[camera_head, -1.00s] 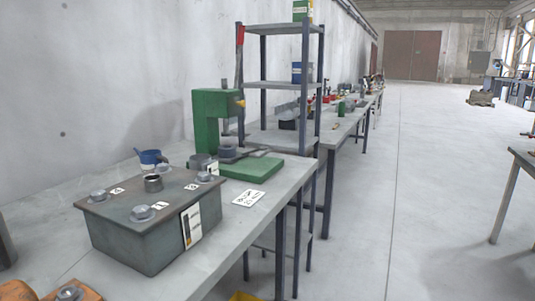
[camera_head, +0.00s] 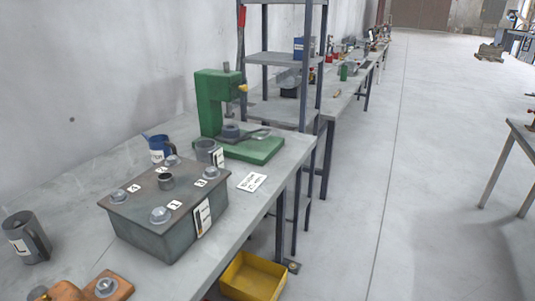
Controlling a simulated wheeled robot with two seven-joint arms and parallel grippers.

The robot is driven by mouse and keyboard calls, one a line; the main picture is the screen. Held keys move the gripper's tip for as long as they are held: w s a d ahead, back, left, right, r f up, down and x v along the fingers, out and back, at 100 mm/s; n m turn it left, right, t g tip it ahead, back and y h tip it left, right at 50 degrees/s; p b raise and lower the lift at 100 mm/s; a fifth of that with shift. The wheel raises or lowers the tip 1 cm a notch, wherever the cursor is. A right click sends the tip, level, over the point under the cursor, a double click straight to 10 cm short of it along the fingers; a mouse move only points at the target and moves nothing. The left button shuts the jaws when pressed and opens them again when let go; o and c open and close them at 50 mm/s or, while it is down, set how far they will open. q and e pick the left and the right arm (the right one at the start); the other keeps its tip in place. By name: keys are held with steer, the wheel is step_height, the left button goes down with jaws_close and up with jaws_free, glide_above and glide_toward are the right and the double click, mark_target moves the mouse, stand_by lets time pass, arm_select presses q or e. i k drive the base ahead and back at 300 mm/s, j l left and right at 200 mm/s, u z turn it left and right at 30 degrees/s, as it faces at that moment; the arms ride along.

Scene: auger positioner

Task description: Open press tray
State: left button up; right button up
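A green press (camera_head: 211,104) with a red-handled lever (camera_head: 241,30) stands on the grey workbench (camera_head: 83,187) near its far end. A dark grey tray-like part with a handle (camera_head: 255,133) sits on the press's green base (camera_head: 255,149), under the ram, beside a round grey piece (camera_head: 231,130). I cannot tell from this distance whether the tray is open or closed. Neither of my grippers shows in the head view.
A grey metal box (camera_head: 157,236) with bolts and numbered labels stands in front of the press. Mugs (camera_head: 27,238) (camera_head: 158,149), a grey cup (camera_head: 207,152) and a white label card (camera_head: 252,182) are on the bench. A yellow bin (camera_head: 252,277) is below.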

mark_target(233, 136)
steer(key=i+l, duration=0.2)
steer(key=l, duration=0.25)
steer(key=i+l+u, duration=0.15)
steer(key=l, duration=0.3)
steer(key=i+l, duration=0.25)
steer(key=l, duration=0.2)
steer(key=i+l+u, duration=0.1)
steer(key=l, duration=0.4)
steer(key=i+l+u, duration=0.1)
steer(key=i+l, duration=0.15)
steer(key=l, duration=0.2)
steer(key=i+l, duration=0.2)
steer(key=l, duration=0.3)
steer(key=i+l+u, duration=0.1)
steer(key=l, duration=0.4)
steer(key=i+l+u, duration=0.1)
steer(key=l, duration=0.4)
steer(key=i, duration=0.05)
